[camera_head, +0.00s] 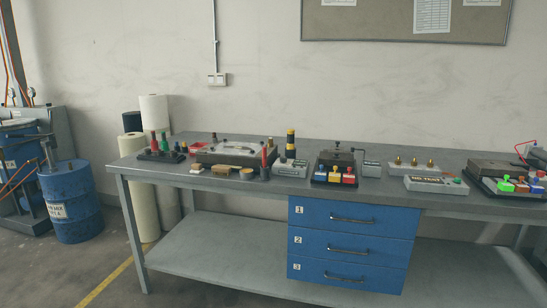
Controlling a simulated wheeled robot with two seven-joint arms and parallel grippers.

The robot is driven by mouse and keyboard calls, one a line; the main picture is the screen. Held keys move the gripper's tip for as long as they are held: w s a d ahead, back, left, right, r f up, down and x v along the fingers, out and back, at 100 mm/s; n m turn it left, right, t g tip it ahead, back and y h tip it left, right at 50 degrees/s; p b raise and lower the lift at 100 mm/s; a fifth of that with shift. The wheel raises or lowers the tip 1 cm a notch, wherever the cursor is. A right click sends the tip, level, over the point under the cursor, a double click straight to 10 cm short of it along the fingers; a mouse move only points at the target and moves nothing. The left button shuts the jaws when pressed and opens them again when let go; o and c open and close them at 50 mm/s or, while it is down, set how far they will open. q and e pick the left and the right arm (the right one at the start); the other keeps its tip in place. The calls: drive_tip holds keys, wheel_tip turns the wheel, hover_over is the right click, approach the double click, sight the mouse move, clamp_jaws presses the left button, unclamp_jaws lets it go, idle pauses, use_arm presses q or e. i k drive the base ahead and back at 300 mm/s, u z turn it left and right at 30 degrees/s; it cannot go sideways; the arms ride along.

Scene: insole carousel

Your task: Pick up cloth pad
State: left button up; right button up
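Several small items lie near the front left edge of the grey workbench (190,201). A small pale, folded-looking piece that may be the cloth pad (197,167) lies flat there, left of a tan block (221,170). It is too small to be sure what it is. Neither of my grippers shows in the head view.
A round tan tin (246,174), a red-and-dark upright tool (265,165) and a black rack with coloured bottles (162,153) stand close by. Blue drawers (350,245) hang under the bench. A blue barrel (72,200) and rolls (155,113) stand at left.

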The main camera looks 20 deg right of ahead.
sight(197, 169)
drive_tip(key=z, duration=0.05)
drive_tip(key=i, duration=1.75)
drive_tip(key=u, duration=0.3)
